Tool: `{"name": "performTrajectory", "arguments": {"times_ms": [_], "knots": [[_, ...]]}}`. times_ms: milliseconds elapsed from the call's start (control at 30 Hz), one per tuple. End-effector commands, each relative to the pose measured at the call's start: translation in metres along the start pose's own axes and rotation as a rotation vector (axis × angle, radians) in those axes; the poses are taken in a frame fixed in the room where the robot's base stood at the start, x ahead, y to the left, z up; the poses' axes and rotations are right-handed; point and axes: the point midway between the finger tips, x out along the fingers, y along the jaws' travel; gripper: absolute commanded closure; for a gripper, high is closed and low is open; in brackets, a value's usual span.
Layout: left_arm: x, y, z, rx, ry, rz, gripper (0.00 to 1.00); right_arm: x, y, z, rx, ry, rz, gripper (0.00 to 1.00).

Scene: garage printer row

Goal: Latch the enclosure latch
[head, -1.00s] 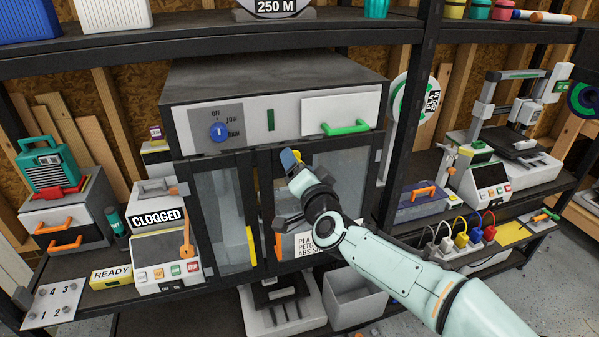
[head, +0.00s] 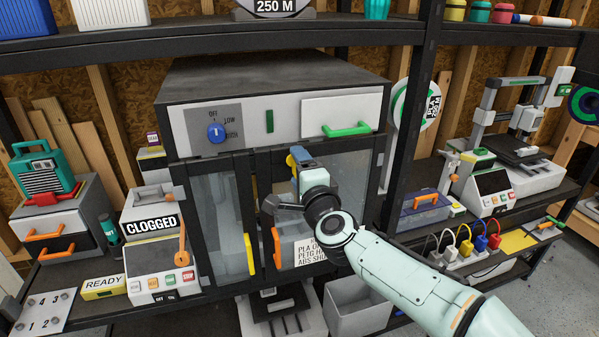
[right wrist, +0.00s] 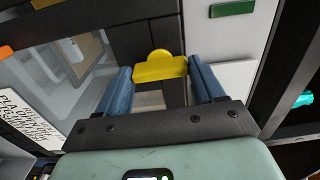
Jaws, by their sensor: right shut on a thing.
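The enclosure is a dark cabinet (head: 270,80) with two glazed doors. The left door (head: 215,215) has a yellow handle (head: 251,252) and the right door (head: 345,185) an orange handle (head: 277,247). Both doors look closed. The yellow enclosure latch (head: 290,161) is near the top of the door seam, partly hidden by my right gripper (head: 299,157). In the right wrist view, the latch (right wrist: 160,68) lies between the blue fingers of my right gripper (right wrist: 162,84), which is shut on it. My left gripper is not in view.
Above the doors are a blue knob (head: 215,133) and a green drawer handle (head: 347,130). A printer marked CLOGGED (head: 155,250) stands at left. A dark rack post (head: 410,130) and a row of coloured plugs (head: 465,243) are at right.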

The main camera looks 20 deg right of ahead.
Motion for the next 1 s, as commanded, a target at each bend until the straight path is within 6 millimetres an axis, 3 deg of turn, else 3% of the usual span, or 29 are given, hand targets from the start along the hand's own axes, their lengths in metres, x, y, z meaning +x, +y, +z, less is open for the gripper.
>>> {"name": "performTrajectory", "arguments": {"times_ms": [567,600,667,1000], "knots": [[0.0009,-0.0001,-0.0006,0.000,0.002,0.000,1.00,0.0000,0.0001,-0.0001,0.032,0.000,0.001,0.62],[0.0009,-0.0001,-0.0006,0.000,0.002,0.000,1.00,0.0000,0.0001,-0.0001,0.032,0.000,0.001,0.22],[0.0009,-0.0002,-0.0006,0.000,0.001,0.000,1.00,0.0000,0.0001,-0.0001,0.032,0.000,0.001,0.06],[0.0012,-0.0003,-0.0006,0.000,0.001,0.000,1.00,-0.0026,-0.0004,-0.0002,0.031,0.000,0.000,0.06]]}}
